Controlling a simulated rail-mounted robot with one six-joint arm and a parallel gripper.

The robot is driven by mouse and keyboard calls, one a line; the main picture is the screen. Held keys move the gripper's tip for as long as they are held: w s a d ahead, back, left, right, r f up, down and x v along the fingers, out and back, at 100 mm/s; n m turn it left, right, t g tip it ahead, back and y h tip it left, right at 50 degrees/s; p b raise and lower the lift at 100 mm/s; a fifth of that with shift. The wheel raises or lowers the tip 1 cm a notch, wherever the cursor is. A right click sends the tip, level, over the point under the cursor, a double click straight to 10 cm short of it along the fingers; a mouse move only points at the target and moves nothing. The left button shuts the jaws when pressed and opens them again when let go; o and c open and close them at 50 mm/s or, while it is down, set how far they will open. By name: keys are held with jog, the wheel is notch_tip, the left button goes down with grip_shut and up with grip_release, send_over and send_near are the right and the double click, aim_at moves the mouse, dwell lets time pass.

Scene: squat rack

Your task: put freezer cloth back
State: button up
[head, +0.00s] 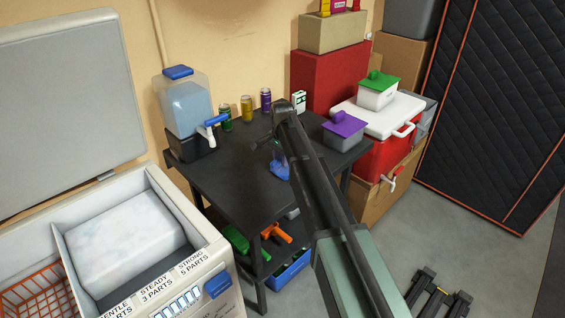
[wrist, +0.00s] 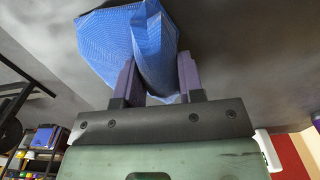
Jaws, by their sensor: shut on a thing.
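A blue woven cloth (wrist: 105,38) is pinched between the two fingers of my gripper (wrist: 156,78) in the wrist view. It bunches between the fingers and spreads out to the left beyond them. In the head view a small blue part of the cloth (head: 281,170) shows beside my arm, over the black table. My arm hides most of the gripper there. The open chest freezer (head: 205,262) stands at the lower left, with a large pale frosty block (head: 125,240) and an orange wire basket (head: 32,297) inside. Its grey lid (head: 65,90) is raised.
The black table (head: 225,182) carries a water dispenser (head: 187,102), several cans (head: 247,108) and a purple-lidded tub (head: 344,130). A red cooler (head: 383,150) with a white lid stands at its right. Green and orange items lie on the lower shelf. The table's front left is clear.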

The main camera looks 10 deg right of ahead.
jog(key=shift+f, duration=0.2)
jog(key=o, duration=0.8)
jog(key=shift+r, duration=0.1)
notch_tip(320, 180, up, 13)
jog(key=p, duration=1.2)
jog(key=s+n, duration=0.3)
jog(key=s, duration=0.8)
jog(key=s+d+n, duration=0.1)
jog(key=s+n, duration=0.3)
jog(key=s, duration=0.7)
jog(key=s+n, duration=0.4)
jog(key=s, duration=0.7)
jog(key=shift+s+d+f, duration=0.15)
jog(key=shift+d+f, duration=0.15)
jog(key=shift+f, duration=0.05)
